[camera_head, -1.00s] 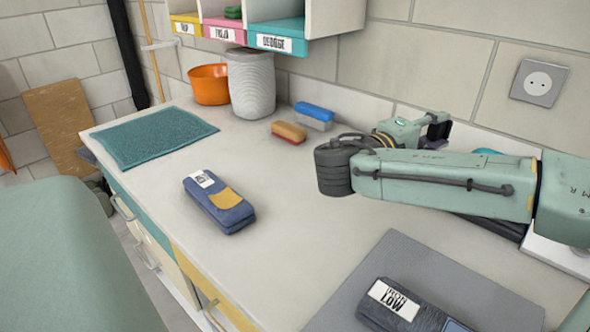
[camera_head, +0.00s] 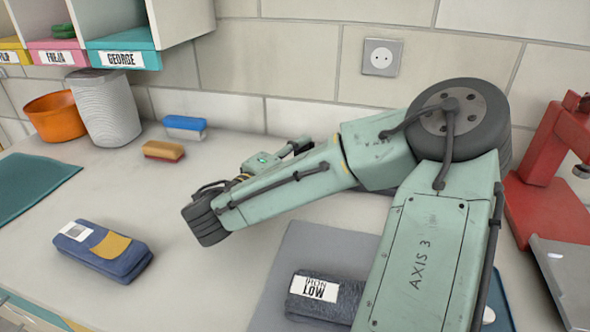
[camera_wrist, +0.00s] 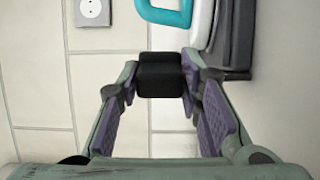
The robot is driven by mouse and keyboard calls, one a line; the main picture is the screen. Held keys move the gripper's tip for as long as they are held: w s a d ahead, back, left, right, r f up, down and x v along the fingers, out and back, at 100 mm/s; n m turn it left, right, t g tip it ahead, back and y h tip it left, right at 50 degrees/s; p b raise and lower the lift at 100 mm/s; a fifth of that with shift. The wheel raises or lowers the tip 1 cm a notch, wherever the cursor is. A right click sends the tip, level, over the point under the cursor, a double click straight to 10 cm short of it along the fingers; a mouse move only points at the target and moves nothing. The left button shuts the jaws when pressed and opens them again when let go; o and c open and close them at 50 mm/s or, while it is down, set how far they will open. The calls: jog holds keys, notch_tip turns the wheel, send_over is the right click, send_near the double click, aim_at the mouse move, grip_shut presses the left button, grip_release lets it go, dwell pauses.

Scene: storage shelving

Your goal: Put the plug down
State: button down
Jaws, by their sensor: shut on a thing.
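The plug (camera_wrist: 160,75) is a short black block in the wrist view. It sits between the tips of my gripper's two purple-padded fingers, and my gripper (camera_wrist: 161,84) is shut on it. Pale tiled wall shows behind the plug. In the head view my gripper (camera_head: 278,158) is small and partly hidden behind my green arm, low over the back of the counter near the wall. The plug cannot be made out clearly there. A wall socket (camera_wrist: 92,12) shows at the upper left of the wrist view, and also in the head view (camera_head: 382,57).
A blue pouch (camera_head: 104,250), two brushes (camera_head: 185,127), a ribbed bin (camera_head: 106,110) and an orange bucket (camera_head: 55,117) stand left. A grey mat (camera_head: 300,255) holds a labelled dark roll (camera_head: 325,296). A red stand (camera_head: 555,170) is at right.

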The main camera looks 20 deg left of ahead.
notch_tip(320, 180, down, 4)
jog(key=shift+f, duration=0.15)
jog(key=shift+f+b, duration=0.65)
jog(key=shift+b, duration=0.25)
jog(key=shift+r, duration=0.1)
jog(key=c, duration=1.1)
grip_release()
